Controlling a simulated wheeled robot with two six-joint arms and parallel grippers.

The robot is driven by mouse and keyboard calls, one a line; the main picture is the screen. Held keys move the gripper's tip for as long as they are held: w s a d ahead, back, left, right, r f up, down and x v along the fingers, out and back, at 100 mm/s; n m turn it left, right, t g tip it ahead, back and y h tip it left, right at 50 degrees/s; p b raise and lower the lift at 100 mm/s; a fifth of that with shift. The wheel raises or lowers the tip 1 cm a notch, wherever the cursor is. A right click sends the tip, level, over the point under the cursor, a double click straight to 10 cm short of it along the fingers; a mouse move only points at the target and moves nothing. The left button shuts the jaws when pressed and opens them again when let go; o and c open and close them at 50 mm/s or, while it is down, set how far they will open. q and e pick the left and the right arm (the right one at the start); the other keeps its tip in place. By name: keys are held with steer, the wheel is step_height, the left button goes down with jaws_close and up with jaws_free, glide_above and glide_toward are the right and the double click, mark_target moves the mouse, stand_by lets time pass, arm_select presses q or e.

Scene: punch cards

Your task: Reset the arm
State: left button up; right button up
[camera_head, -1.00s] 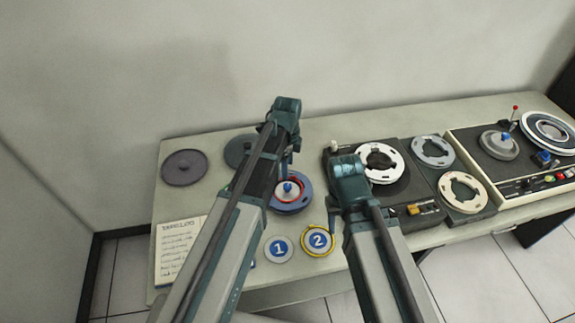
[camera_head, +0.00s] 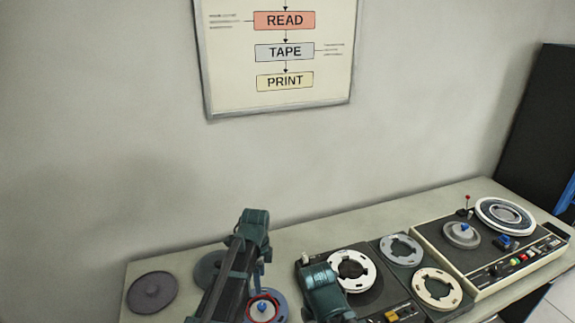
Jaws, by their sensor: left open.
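My left arm (camera_head: 232,275) rises from the bottom edge, bends at a dark teal joint, and hangs down over the table. My left gripper (camera_head: 259,284) is at its lower end, small and dark, open and with nothing seen in it. It is above or close to a blue reel (camera_head: 281,305) with a red ring and a blue knob; I cannot tell whether it touches. My right arm (camera_head: 322,291) shows only its teal joint and upper part at the bottom edge, in front of the tape unit. My right gripper is not seen.
The table (camera_head: 185,263) runs along the wall. A dark disc (camera_head: 152,292) lies at left, and another (camera_head: 208,268) is partly behind my left arm. A tape unit (camera_head: 373,303) with white reels and a console (camera_head: 487,266) stand at right. A flowchart board (camera_head: 232,95) hangs above.

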arm_select(q)
steer(key=s+d+f+n+b, duration=0.1)
steer(key=s+d+n, duration=0.2)
steer(key=s+n, duration=0.4)
steer(key=s+d+f+n+y+b, duration=0.1)
steer(key=s+d+n, duration=0.2)
steer(key=s+n, duration=0.4)
steer(key=s, duration=0.4)
steer(key=shift+f+b, duration=0.25)
steer(key=shift+b, duration=0.05)
arm_select(e)
step_height(320, 180, down, 3)
steer(key=shift+r, duration=0.15)
arm_select(q)
steer(key=shift+s+a, duration=0.1)
